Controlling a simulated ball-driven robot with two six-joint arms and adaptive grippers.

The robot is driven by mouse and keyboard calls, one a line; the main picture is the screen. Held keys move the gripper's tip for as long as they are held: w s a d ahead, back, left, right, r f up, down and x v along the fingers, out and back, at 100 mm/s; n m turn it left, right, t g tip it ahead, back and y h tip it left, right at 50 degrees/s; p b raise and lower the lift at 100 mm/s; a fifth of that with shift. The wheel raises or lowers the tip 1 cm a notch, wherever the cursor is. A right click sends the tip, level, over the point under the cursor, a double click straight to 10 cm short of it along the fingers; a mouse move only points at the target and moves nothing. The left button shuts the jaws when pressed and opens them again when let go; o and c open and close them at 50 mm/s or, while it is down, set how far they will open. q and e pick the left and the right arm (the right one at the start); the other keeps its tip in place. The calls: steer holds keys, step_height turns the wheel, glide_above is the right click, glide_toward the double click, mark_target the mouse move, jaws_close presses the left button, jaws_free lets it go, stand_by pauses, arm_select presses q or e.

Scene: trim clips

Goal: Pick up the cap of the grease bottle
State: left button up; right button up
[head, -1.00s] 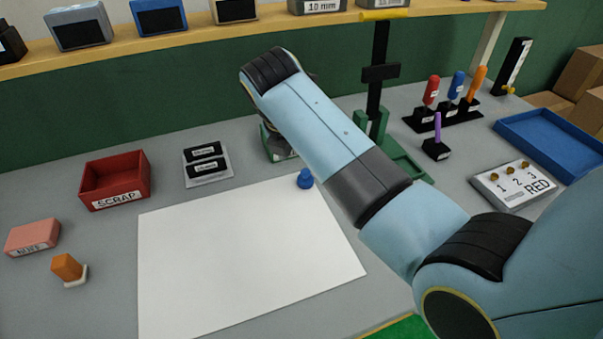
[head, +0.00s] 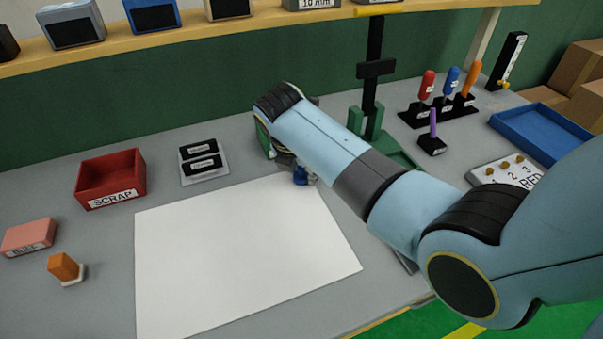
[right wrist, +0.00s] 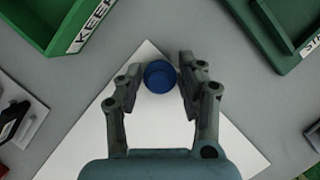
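A small round blue piece, which looks like the cap (head: 301,176), sits at the back right corner of the white sheet. In the right wrist view the cap (right wrist: 160,76) lies between my two fingers, with a narrow gap on each side. My right gripper (right wrist: 158,68) is open around it. In the head view my right gripper (head: 293,170) is low at the cap and largely hidden by my own forearm. I cannot make out a grease bottle. My left gripper is not in view.
The white sheet (head: 240,260) covers the middle of the bench. A green KEEP bin (right wrist: 45,25) and a green stand (right wrist: 275,30) flank the gripper. A red SCRAP bin (head: 108,184) and a black-labelled block (head: 205,175) stand left. Tools and a blue tray (head: 545,130) are right.

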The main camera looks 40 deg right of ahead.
steer(key=shift+c, duration=1.4)
